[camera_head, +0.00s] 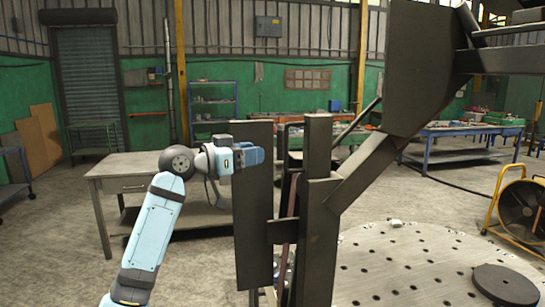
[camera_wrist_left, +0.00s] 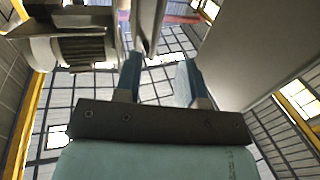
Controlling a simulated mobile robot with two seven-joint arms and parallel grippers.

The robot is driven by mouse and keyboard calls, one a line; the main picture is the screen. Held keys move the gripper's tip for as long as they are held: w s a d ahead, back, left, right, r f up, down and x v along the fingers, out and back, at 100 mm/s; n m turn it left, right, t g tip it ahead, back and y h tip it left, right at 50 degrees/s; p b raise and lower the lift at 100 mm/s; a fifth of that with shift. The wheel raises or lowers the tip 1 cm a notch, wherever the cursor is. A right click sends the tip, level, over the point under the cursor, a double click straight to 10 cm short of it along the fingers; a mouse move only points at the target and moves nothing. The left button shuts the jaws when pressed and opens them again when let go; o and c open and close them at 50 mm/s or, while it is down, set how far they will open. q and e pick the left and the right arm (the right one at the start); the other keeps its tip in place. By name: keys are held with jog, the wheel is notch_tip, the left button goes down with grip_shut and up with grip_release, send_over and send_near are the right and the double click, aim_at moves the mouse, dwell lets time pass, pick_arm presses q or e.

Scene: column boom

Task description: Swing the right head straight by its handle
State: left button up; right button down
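A dark steel column structure stands in the middle of the head view, with a tall flat plate (camera_head: 252,215) on its left and a post (camera_head: 318,215) on its right. A thin dark loop, possibly the handle (camera_head: 281,145), shows between them. I cannot tell for sure which part is the right head. My left gripper (camera_head: 260,155) is in front of the plate's upper part, just left of the loop. In the left wrist view its two fingers (camera_wrist_left: 158,78) stand apart. A grey bar (camera_wrist_left: 147,25) shows beyond the fingertips; contact cannot be judged. My right gripper is out of view.
A large dark panel (camera_head: 415,65) and a slanting brace (camera_head: 375,170) rise to the right. A round perforated table (camera_head: 400,250) lies at lower right, a yellow-framed fan (camera_head: 520,210) beside it. A grey workbench (camera_head: 130,165) stands behind my left arm. Floor at left is clear.

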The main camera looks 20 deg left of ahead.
pick_arm(q)
jog(key=v, duration=0.3)
jog(key=shift+s+a+b, duration=0.2)
jog(key=shift+s+b, duration=0.1)
jog(key=shift+s, duration=0.05)
jog(key=s+d+f+n+g+y+p, duration=0.1)
jog(key=s+d+f+n+y, duration=0.15)
jog(key=f, duration=1.35)
jog(key=s+d+f+n+y+p, duration=0.1)
jog(key=d+f+n+y, duration=0.15)
jog(key=f, duration=1.35)
jog(key=s+d+f+g+y+p, duration=0.1)
jog(key=s+d+f, duration=0.3)
jog(key=s+f, duration=0.7)
jog(key=s+d+f+g+y+p, duration=0.1)
jog(key=s+d+f, duration=0.3)
jog(key=s+f, duration=0.7)
jog(key=s, duration=0.6)
jog(key=shift+s+d+f+m+y+p, duration=0.2)
jog(key=shift+s+f+m+y+p, duration=0.1)
jog(key=shift+s+f, duration=0.1)
